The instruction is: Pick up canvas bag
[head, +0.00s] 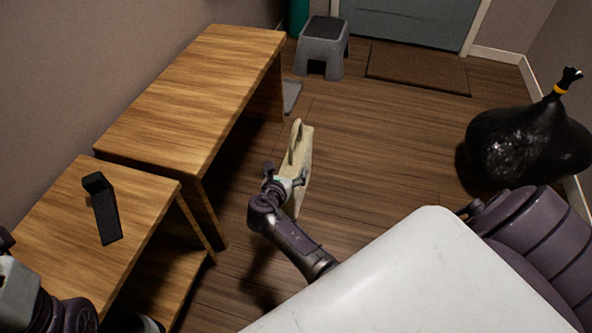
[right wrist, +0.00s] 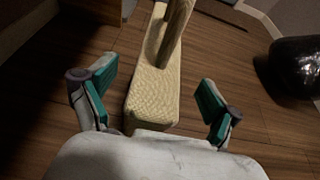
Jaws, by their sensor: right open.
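The canvas bag (head: 305,157) is a narrow beige thing with a loop handle, over the wooden floor to the right of the tables. In the right wrist view the woven canvas bag (right wrist: 152,98) lies ahead of my palm, its handle rising at the top. My right gripper (head: 286,180) is at the bag's near side. Its teal-padded fingers are open, one on each side of the bag's near end, with gaps visible in the right wrist view (right wrist: 156,98). Part of my left gripper (head: 14,280) shows at the lower left edge; its fingertips are cut off.
A long wooden table (head: 190,90) and a lower wooden table (head: 60,210) with a black object (head: 102,208) stand on the left. A grey step stool (head: 322,50), a brown doormat (head: 418,70) and a black garbage bag (head: 525,140) are farther off. Floor between is clear.

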